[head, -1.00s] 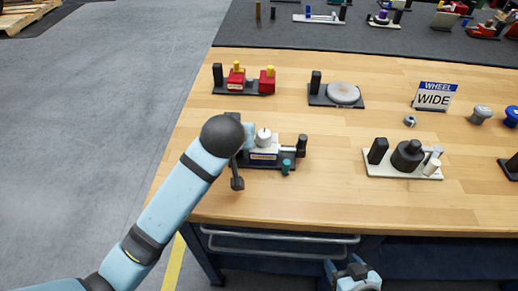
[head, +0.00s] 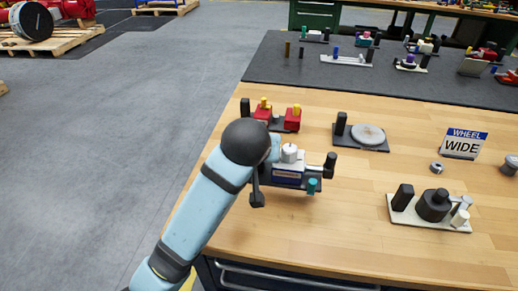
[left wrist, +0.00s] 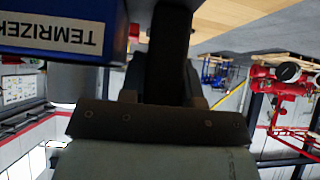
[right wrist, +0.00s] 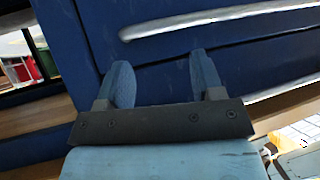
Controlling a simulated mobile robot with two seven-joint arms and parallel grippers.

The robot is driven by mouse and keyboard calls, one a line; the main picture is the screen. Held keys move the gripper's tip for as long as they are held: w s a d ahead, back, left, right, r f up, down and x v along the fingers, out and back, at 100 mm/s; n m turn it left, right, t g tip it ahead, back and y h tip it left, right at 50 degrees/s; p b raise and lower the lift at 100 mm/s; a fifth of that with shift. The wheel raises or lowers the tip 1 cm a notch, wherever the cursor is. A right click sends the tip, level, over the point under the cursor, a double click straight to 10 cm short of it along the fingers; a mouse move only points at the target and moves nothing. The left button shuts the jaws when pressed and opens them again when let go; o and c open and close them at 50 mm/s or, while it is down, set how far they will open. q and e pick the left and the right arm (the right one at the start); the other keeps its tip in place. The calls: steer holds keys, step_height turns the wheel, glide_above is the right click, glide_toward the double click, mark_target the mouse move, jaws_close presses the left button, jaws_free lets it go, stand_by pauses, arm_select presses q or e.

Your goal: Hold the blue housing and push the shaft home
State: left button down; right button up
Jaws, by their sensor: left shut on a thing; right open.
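The blue housing (head: 289,178) with a white top and a round white cap (head: 289,153) stands on a dark base on the workbench. A teal peg (head: 313,185) stands at its front right, and a black knob (head: 330,162) at its right end. I cannot tell which part is the shaft. My left gripper (head: 262,176) is at the housing's left end, partly hidden by my arm. In the left wrist view it is shut on a dark upright part (left wrist: 168,55) beside the labelled blue housing (left wrist: 60,30). My right gripper (right wrist: 160,85) is open and empty before a blue drawer front.
A fixture with red blocks (head: 292,120) stands behind the housing, and a round grey disc (head: 368,134) behind to the right. A pale plate with black parts (head: 430,223) lies to the right. A drawer handle (right wrist: 215,20) is close to my right gripper. The bench's front middle is clear.

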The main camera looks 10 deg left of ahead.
mark_target(258, 173)
arm_select(q)
steer(key=shift+f, duration=3)
steer(key=shift+s+f, duration=0.15)
steer(key=shift+f, duration=0.45)
